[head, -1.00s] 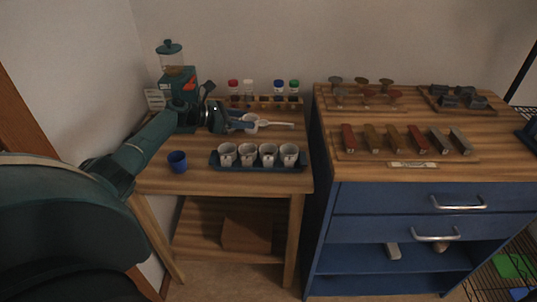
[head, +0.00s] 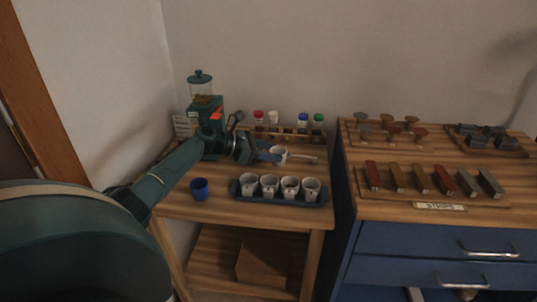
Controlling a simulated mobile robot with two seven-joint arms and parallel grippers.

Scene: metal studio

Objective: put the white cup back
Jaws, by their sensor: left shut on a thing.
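My left gripper (head: 273,154) reaches over the back of the left wooden table and is shut on a small white cup (head: 280,151). The cup is partly hidden by the fingers. A dark blue tray (head: 240,196) lies in front of the gripper, nearer the table's front edge. Several other white cups (head: 270,186) stand upright in a row in it. I cannot tell whether the held cup touches the table. My right gripper is not in view.
A green grinder (head: 203,105) stands behind my left arm. Jars with coloured caps (head: 303,122) line the back. A pale bar (head: 306,159) lies right of the held cup. A blue cabinet (head: 430,243) adjoins on the right.

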